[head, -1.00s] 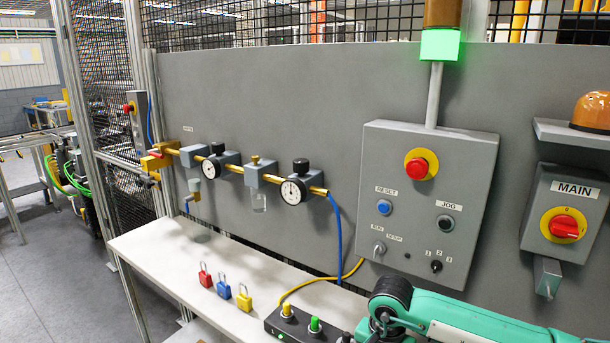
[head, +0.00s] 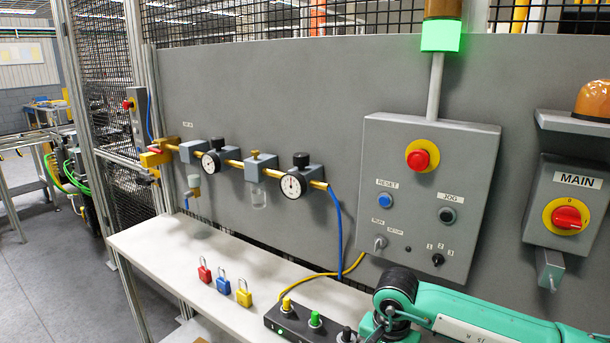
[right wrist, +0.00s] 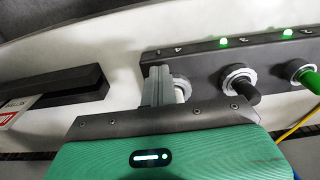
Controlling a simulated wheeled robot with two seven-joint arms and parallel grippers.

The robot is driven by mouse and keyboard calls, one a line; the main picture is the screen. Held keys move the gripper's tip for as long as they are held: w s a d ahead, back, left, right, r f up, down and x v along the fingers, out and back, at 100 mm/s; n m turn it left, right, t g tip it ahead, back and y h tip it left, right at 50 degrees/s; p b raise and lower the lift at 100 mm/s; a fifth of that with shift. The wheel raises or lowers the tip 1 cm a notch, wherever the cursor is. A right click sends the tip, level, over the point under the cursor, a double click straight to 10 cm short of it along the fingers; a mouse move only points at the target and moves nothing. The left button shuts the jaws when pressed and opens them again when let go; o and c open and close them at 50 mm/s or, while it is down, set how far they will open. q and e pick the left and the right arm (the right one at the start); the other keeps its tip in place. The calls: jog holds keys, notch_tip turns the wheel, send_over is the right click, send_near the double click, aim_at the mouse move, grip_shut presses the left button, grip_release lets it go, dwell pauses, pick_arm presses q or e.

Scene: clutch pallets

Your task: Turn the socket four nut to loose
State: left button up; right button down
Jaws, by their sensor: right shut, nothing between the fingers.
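A dark socket strip (head: 290,328) lies on the white bench in the head view, with yellow, green and black plugs showing. In the right wrist view the strip (right wrist: 205,58) runs across the top right, with a socket marked 4 at its left end. The socket four nut (right wrist: 181,82) is a grey ring around a pale plug (right wrist: 181,95), partly hidden by my gripper. My right gripper (right wrist: 158,74) is shut and empty, its fingers close beside the nut's left side. I cannot tell whether they touch it. My left gripper is not in view.
A black plug (right wrist: 240,84) and a green plug (right wrist: 306,76) stand right of socket four. A dark block (right wrist: 55,95) lies to the left. Red (head: 204,272), blue (head: 223,284) and yellow (head: 243,297) padlocks stand on the bench (head: 165,250). A control box (head: 425,190) hangs behind.

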jog(key=shift+s+b, duration=0.25)
jog(key=shift+b, duration=0.2)
jog(key=shift+s+r+p, duration=0.1)
jog(key=shift+r+p, duration=0.45)
jog(key=shift+r, duration=2.45)
